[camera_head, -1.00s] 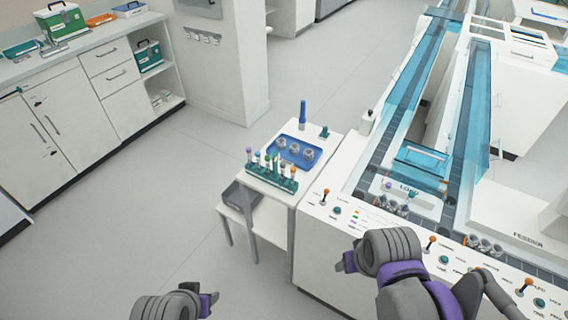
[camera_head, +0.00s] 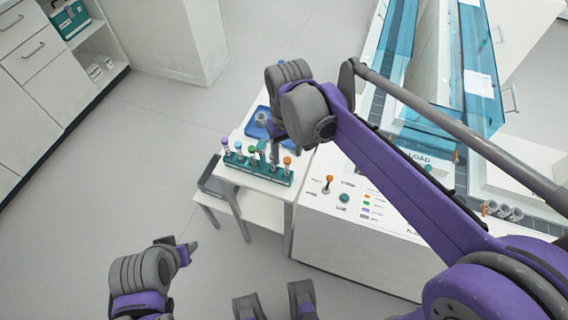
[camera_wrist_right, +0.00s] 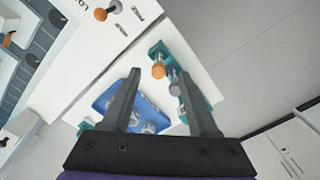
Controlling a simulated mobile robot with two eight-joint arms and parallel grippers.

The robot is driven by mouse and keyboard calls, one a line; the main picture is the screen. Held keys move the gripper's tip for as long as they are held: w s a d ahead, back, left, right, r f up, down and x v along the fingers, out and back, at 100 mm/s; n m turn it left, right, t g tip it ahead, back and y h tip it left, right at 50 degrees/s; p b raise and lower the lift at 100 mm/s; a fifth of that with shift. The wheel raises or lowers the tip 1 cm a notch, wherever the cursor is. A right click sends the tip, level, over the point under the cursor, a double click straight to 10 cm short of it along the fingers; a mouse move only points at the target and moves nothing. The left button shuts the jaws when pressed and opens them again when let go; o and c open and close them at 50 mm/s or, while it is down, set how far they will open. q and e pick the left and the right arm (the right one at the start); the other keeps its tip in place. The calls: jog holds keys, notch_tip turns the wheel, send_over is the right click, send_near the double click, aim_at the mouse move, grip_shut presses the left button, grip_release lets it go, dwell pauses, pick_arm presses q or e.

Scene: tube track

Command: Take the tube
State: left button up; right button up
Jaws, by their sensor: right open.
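Several tubes with coloured caps stand upright in the green rack (camera_head: 270,173) on a small white table: a purple-capped tube (camera_head: 225,144), a blue-capped tube (camera_head: 238,147), a green-capped tube (camera_head: 252,151) and an orange-capped tube (camera_head: 287,162). My right gripper (camera_head: 272,152) is above the rack's right half, hiding part of it. In the right wrist view my right gripper (camera_wrist_right: 160,75) is open and empty, fingers apart. An orange cap (camera_wrist_right: 158,71) and a grey cap (camera_wrist_right: 175,89) show between them, farther off. My left gripper (camera_head: 186,248) is low at left, its jaws unclear.
A blue tray (camera_head: 252,122) with grey holders lies behind the rack, partly hidden by my arm. The white track machine (camera_head: 330,238) with knobs and a track stands right of the table. White cabinets (camera_head: 35,95) are at left. Open floor lies left of the table.

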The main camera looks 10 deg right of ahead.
aim_at(287, 168)
notch_tip(287, 168, down, 2)
jog(key=shift+s+f, duration=0.1)
jog(key=shift+f, duration=0.15)
jog(key=f, duration=0.3)
jog(key=f+b, duration=0.1)
jog(key=f, duration=0.1)
jog(key=shift+w+d+f, duration=0.1)
jog(key=shift+w+f, duration=0.15)
jog(key=shift+f, duration=0.1)
grip_shut()
